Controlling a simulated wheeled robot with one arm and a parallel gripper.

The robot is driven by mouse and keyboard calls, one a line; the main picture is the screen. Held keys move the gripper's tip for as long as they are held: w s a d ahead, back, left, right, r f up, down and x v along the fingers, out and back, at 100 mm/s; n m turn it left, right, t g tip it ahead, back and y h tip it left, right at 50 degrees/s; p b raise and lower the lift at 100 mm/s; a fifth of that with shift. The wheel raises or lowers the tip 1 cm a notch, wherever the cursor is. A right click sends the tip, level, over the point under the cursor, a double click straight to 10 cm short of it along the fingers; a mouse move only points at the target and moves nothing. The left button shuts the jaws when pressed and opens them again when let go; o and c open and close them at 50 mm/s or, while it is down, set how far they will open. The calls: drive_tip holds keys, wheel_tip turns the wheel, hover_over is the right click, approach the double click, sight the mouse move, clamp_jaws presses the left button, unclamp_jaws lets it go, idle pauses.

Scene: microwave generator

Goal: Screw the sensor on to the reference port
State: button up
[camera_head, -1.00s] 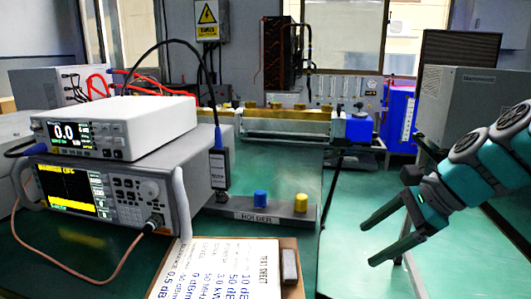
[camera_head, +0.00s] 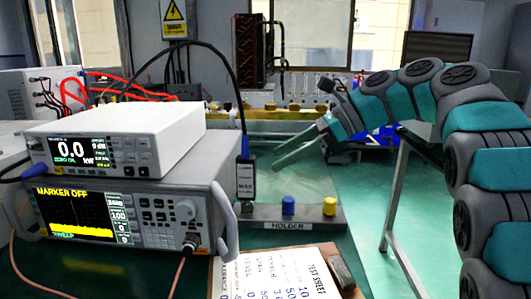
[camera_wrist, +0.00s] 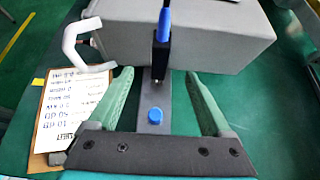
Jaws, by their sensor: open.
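The sensor (camera_head: 245,178) is a slim dark body with a white label, upright at the left end of the grey holder (camera_head: 262,216). A blue connector and black cable leave its top. In the wrist view the sensor (camera_wrist: 161,55) is ahead, between the fingertip directions. My gripper (camera_head: 279,165) is open and empty, right of the sensor and apart from it. The wrist view shows my gripper's (camera_wrist: 160,72) green fingers spread on either side of the holder. The white meter (camera_head: 115,140) reads 0.0 kW. I cannot make out which connector is the reference port.
The white meter stands on a grey analyzer (camera_head: 130,210). Blue (camera_head: 288,205) and yellow (camera_head: 329,206) caps stand on the holder. A clipboard with a test sheet (camera_head: 285,272) lies in front. Green table is clear right of the holder.

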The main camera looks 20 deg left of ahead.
sight(247, 157)
drive_tip(key=shift+b+x, duration=1.6)
drive_tip(key=shift+x, duration=3.1)
drive_tip(key=shift+f, duration=0.1)
clamp_jaws()
drive_tip(key=shift+r, duration=0.25)
drive_tip(key=shift+r+p, duration=2)
drive_tip(key=shift+p, duration=0.55)
